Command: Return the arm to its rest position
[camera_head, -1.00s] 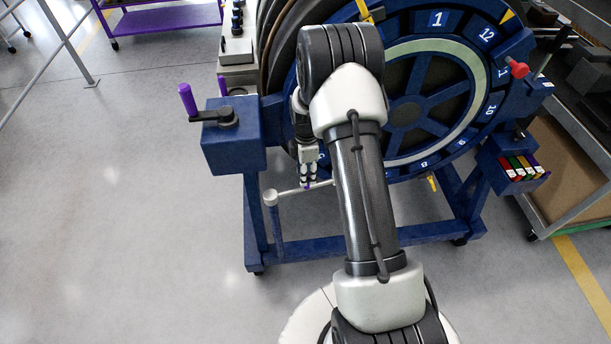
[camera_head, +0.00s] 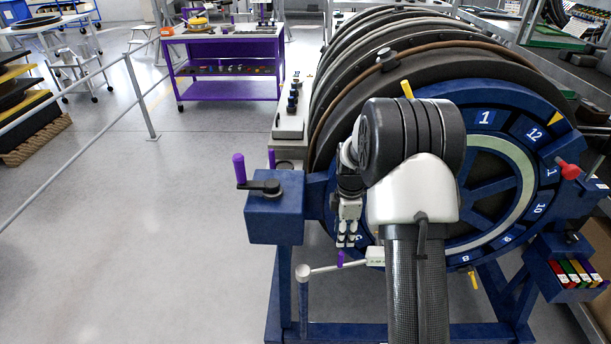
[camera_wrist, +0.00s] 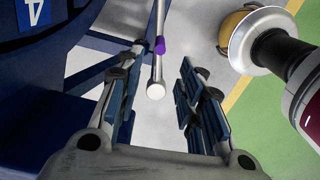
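My arm reaches forward in the head view, and my gripper (camera_head: 347,236) hangs fingers-down in front of the blue ring of the turbofan stand (camera_head: 506,303). In the wrist view my gripper (camera_wrist: 160,66) has its two fingers wide apart with nothing held between them. A pale rod (camera_wrist: 157,70) with a purple band and a white round end shows in the gap, beyond the fingers. In the head view this rod (camera_head: 325,269) sticks out to the left just below the fingertips. I cannot tell whether they touch it.
A blue box with a purple-handled crank (camera_head: 273,216) stands left of my gripper. A numbered dial ring (camera_head: 487,117) is behind my arm. Coloured tabs (camera_head: 578,272) sit at the right. A purple cart (camera_head: 222,68) stands far back.

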